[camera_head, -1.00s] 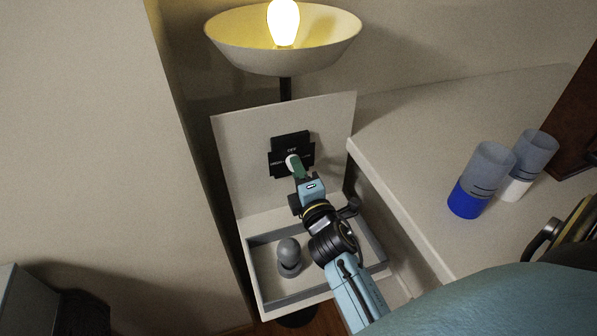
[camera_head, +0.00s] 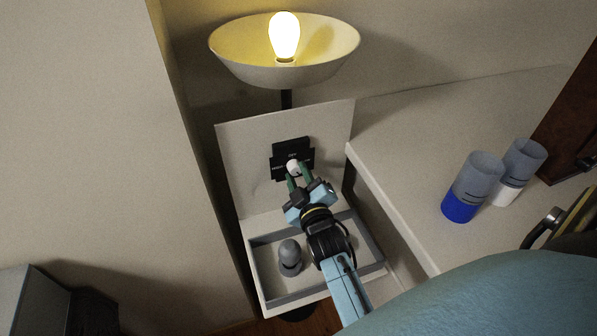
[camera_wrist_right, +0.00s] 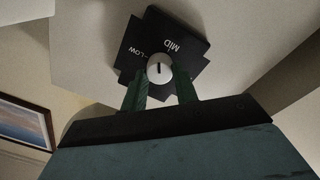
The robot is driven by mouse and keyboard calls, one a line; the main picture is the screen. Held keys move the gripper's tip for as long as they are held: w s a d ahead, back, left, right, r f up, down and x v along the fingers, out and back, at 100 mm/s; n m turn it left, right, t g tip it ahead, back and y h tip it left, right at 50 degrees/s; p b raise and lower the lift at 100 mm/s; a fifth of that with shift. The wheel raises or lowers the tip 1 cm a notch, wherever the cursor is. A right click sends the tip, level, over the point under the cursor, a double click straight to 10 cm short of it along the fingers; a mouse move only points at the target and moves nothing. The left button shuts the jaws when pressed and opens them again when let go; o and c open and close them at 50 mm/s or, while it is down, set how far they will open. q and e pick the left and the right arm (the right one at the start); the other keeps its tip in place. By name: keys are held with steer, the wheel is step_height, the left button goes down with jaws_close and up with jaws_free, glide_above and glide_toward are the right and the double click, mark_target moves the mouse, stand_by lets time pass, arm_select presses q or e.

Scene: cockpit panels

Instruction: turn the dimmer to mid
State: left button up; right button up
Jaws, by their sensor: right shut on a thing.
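The dimmer is a black cross-shaped plate (camera_head: 293,147) with a white round knob (camera_head: 292,167) on an upright beige panel. In the right wrist view the knob (camera_wrist_right: 159,68) has a dark mark running roughly up the picture, near the labels MID (camera_wrist_right: 173,46) and LOW. My right gripper (camera_head: 298,176) has its green fingers on either side of the knob and is shut on it. The lamp bulb (camera_head: 284,37) above is brightly lit in its wide bowl shade (camera_head: 240,60). My left gripper is not in view.
Below the panel is a grey-rimmed tray (camera_head: 270,300) with a grey rounded knob-like object (camera_head: 290,257). A pale counter (camera_head: 410,150) at right carries a blue-bottomed cup (camera_head: 470,187) and a white-bottomed cup (camera_head: 518,170). A wall stands close at left.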

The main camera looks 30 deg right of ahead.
steer(key=m+p, duration=0.2)
steer(key=m, duration=0.2)
steer(key=shift+r, duration=0.1)
steer(key=shift+m+p, duration=0.4)
steer(key=shift+m, duration=0.5)
steer(key=o, duration=1)
